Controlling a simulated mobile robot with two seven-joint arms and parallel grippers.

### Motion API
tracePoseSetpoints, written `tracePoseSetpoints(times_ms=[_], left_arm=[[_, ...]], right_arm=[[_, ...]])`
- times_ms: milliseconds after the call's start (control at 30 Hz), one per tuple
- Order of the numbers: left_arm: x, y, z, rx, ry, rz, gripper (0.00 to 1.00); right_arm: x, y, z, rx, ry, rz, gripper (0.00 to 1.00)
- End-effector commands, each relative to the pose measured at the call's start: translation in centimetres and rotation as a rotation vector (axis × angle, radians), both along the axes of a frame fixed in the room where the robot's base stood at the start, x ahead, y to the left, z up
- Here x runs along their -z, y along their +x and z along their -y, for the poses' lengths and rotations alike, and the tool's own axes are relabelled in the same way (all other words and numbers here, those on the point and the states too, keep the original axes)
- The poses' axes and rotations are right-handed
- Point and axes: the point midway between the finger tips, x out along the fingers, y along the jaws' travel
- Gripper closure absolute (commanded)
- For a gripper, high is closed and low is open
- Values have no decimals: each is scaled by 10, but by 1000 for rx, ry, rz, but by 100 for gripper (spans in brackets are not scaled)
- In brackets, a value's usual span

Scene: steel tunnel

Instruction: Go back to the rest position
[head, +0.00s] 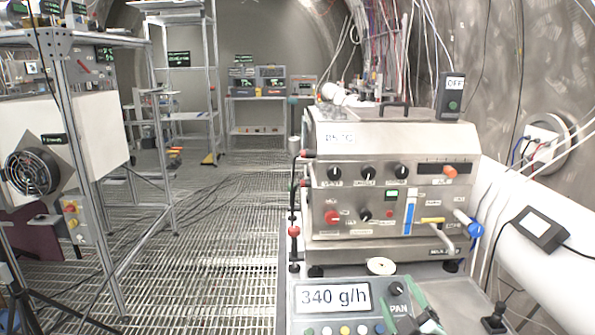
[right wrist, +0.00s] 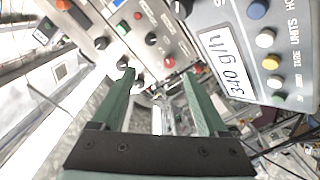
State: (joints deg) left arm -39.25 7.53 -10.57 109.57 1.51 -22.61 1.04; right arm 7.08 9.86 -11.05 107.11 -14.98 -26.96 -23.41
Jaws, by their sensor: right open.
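My right gripper (head: 405,310) shows at the bottom of the head view, right of centre, with its green fingers over the right part of a scale-like unit (head: 350,320). In the right wrist view its two green fingers (right wrist: 158,75) stand apart with nothing between them. The unit's display reads 340 g/h and also shows in the right wrist view (right wrist: 230,62). My left gripper is in neither view.
A steel machine (head: 390,190) with knobs and a blue-ended lever stands just behind the unit. A white pipe (head: 540,240) runs along the right wall. A metal frame with a fan (head: 32,171) stands at left. The grating floor (head: 215,240) between is largely clear, with cables.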

Motion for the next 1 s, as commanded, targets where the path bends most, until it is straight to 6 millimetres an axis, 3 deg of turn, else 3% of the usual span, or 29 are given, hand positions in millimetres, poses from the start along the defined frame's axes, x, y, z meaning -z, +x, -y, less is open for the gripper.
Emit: tracePoseSetpoints(times_ms=[33,167,267,400,500,600,700,800,1000], left_arm=[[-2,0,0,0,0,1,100],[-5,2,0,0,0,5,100],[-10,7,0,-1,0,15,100],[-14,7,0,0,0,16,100],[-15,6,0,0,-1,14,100],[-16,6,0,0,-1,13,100],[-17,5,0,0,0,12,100],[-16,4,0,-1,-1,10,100],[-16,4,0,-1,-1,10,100]], right_arm=[[29,-13,-3,-6,42,-60,24],[84,-47,-9,-13,159,-180,24],[131,-83,-15,-7,265,-291,24],[197,-152,-23,27,442,-470,24],[233,-204,-29,69,563,-587,24],[257,-247,-33,112,657,-675,24],[270,-276,-36,145,718,-731,24],[276,-290,-37,162,748,-758,24],[277,-292,-38,166,755,-763,24]])
